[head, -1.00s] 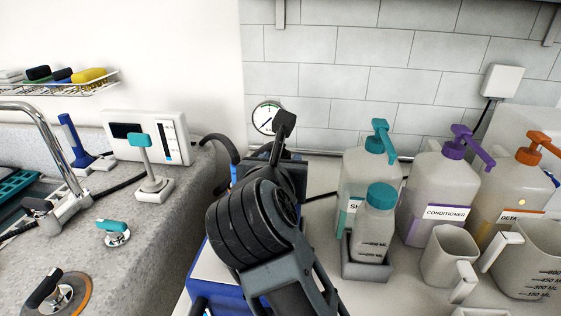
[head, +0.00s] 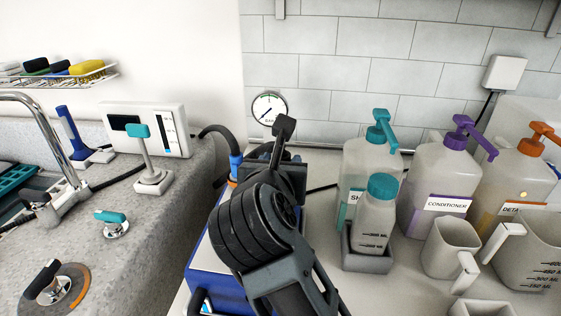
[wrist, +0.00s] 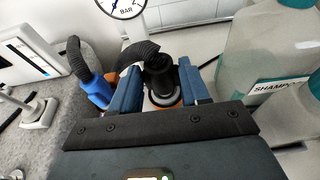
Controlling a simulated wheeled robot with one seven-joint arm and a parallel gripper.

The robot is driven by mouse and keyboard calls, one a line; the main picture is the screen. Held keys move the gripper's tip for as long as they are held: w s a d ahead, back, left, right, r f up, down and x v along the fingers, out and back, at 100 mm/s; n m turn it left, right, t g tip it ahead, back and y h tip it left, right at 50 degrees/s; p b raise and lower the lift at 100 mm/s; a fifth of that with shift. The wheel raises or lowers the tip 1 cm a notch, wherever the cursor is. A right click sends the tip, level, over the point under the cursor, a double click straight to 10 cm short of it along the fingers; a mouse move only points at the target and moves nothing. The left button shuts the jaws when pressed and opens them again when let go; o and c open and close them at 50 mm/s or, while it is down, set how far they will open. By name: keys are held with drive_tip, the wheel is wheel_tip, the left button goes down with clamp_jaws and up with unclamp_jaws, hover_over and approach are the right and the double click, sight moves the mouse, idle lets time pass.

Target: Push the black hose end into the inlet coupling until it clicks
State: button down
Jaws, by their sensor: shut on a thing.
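In the wrist view my gripper (wrist: 160,78) has its two blue fingers on either side of the black hose end (wrist: 161,72). It is shut on the hose end, and the ribbed hose bends off to the upper left. Just below the hose end a round fitting with an orange ring and a pale band (wrist: 166,101) shows between the fingers; it looks like the inlet coupling. I cannot tell whether the hose end is seated in it. In the head view my arm hides the hose end and coupling over the blue machine (head: 203,258).
A blue fitting (wrist: 97,88) with another black hose stands close to the left finger; it also shows in the head view (head: 235,166). A pressure gauge (head: 269,107) is on the wall behind. The shampoo bottle (head: 362,160) and a small bottle (head: 375,225) stand to the right.

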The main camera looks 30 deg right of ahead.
drive_tip(key=shift+f, duration=0.35)
drive_tip(key=shift+c, duration=2.4)
unclamp_jaws()
drive_tip(key=shift+s, duration=0.1)
drive_tip(key=v, duration=0.7)
drive_tip(key=shift+s+a+r+b, duration=0.1)
drive_tip(key=shift+s+a+b, duration=0.15)
drive_tip(key=shift+b, duration=0.15)
drive_tip(key=shift+d, duration=0.1)
